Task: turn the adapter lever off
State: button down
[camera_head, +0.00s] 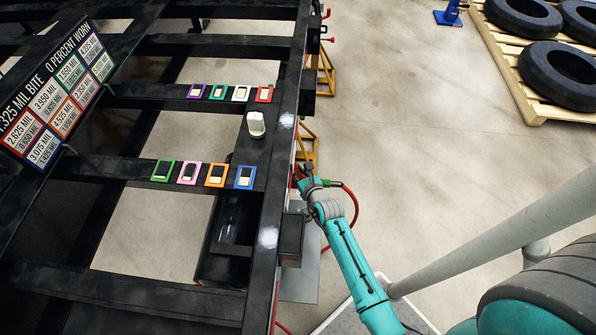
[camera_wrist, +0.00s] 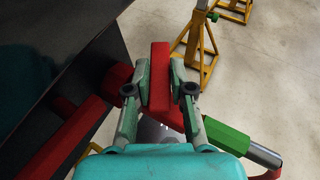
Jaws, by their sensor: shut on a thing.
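The adapter lever is a red bar (camera_wrist: 159,75) standing upright in the middle of the wrist view. My gripper (camera_wrist: 160,82) has its two fingers closed on the bar from both sides. The red adapter body runs below and right of it to a green sleeve (camera_wrist: 226,136) with a metal collar. In the head view my gripper (camera_head: 304,174) is at the right side of the black frame. The green sleeve (camera_head: 330,183) and a red hose (camera_head: 353,205) show beside it. The lever is too small to make out in the head view.
The black trailer frame (camera_head: 272,190) fills the left, with coloured tags and a white object (camera_head: 256,124) on it. Yellow stands (camera_wrist: 196,50) are near the frame. Tyres on a pallet (camera_head: 537,105) lie at the upper right. Open floor lies between.

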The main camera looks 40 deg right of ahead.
jog(key=c, duration=1)
grip_release()
jog(key=shift+d+f, duration=0.1)
jog(key=v, duration=1.2)
